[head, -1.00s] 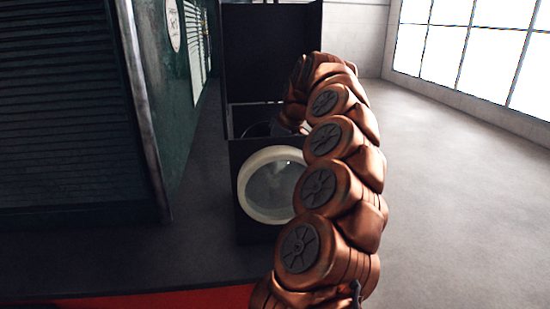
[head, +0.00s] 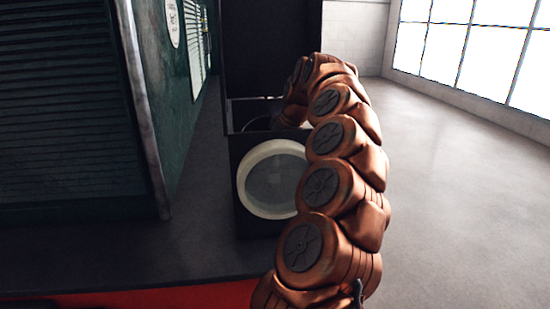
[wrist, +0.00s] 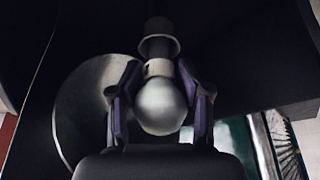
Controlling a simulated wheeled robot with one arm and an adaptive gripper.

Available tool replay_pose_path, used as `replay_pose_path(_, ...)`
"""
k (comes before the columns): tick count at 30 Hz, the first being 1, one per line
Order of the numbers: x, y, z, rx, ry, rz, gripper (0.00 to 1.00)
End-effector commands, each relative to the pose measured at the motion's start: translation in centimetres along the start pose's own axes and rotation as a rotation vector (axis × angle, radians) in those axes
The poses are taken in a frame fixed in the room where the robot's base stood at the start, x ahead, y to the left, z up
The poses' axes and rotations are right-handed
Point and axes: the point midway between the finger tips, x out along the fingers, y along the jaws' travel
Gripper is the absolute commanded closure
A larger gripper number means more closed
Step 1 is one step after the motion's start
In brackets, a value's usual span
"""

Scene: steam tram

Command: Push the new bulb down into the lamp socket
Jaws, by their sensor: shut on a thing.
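The new bulb (wrist: 160,107) is round and pale grey, with a light collar (wrist: 158,68) at its base. My gripper (wrist: 160,92) is shut on it, one dark finger on each side. A dark cylindrical socket (wrist: 159,28) with a lighter rim lies in line with the bulb's base in the wrist view. I cannot tell whether the base touches the socket or how deep it sits. In the head view the black lamp box (head: 250,222) stands open at the top, and my arm reaches into it. Bulb, socket and gripper fingers are hidden there.
The box has a round pale-rimmed lens (head: 245,185) in front and a raised black lid (head: 270,60) behind. A large grey disc (wrist: 75,120) lies close to the left finger. The green tram wall (head: 185,110) is left; open floor (head: 450,190) is right.

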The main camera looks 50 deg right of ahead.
Motion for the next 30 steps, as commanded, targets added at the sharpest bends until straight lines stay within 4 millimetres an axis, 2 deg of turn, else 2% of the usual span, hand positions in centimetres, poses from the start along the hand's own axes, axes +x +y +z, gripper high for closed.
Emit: replay_pose_path(30, 0.99, 0.00, 0.38, 0.000, 0.000, 0.000, 0.89)
